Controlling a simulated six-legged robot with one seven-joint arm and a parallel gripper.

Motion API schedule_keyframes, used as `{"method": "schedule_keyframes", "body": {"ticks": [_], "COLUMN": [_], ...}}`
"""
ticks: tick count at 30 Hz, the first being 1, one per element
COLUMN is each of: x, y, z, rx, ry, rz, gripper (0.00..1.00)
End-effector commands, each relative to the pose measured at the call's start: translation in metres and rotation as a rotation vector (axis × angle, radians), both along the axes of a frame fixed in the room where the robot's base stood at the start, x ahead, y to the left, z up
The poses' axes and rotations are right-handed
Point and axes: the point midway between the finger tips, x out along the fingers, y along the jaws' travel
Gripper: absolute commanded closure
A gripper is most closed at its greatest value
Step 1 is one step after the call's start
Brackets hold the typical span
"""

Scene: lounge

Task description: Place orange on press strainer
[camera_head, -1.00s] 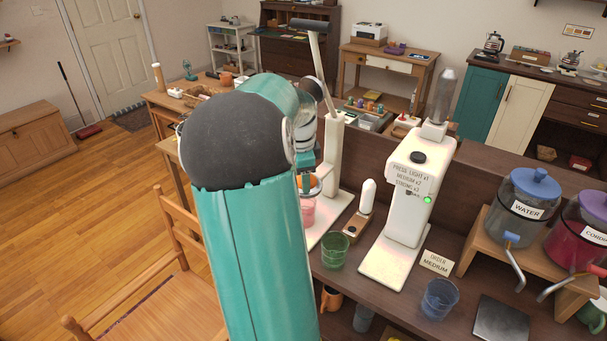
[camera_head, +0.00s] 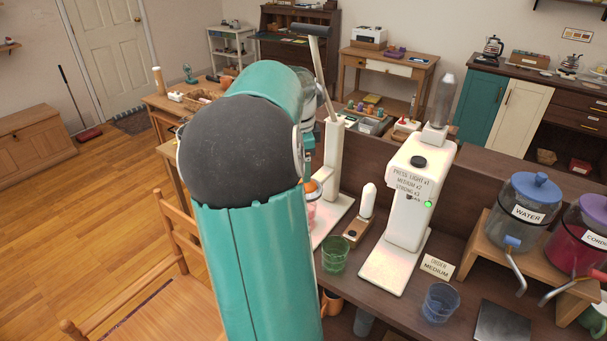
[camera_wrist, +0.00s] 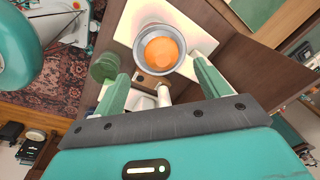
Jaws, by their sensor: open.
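The orange (camera_wrist: 161,51) looks like a round, bright orange face resting inside the round metal press strainer (camera_wrist: 139,37) in the wrist view. In the head view the orange (camera_head: 313,186) shows just right of my arm, at the white press (camera_head: 333,150) with its raised dark-handled lever. My gripper (camera_wrist: 160,72) is open, its two teal fingers spread on either side of the strainer's near side, with nothing held between them. In the head view my arm hides the gripper and part of the strainer. A pinkish glass (camera_head: 311,212) stands below the strainer, partly hidden.
A green glass (camera_head: 334,254) stands near the press. A small white-handled tool on a wooden block (camera_head: 355,232) and a white machine (camera_head: 408,200) are to the right. Beyond are a blue glass (camera_head: 440,301), an order card (camera_head: 437,266) and a water dispenser (camera_head: 523,212).

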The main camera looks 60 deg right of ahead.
Motion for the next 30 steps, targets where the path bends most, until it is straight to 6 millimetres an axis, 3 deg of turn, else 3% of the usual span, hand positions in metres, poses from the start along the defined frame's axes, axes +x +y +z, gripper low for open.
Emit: {"method": "schedule_keyframes", "body": {"ticks": [4, 13, 17, 20, 24, 30], "x": [0.000, 0.001, 0.013, 0.037, 0.076, 0.101], "y": [0.001, 0.003, 0.019, 0.053, 0.138, 0.268], "z": [0.017, 0.020, 0.023, 0.028, 0.039, 0.048], "rx": [-0.002, -0.002, -0.001, -0.003, -0.030, -0.127], "ry": [-0.002, -0.003, -0.021, -0.053, -0.112, -0.161], "rz": [-0.001, 0.005, 0.085, 0.256, 0.652, 1.250], "gripper": [0.25, 0.25, 0.25, 0.25, 0.25, 0.25]}}
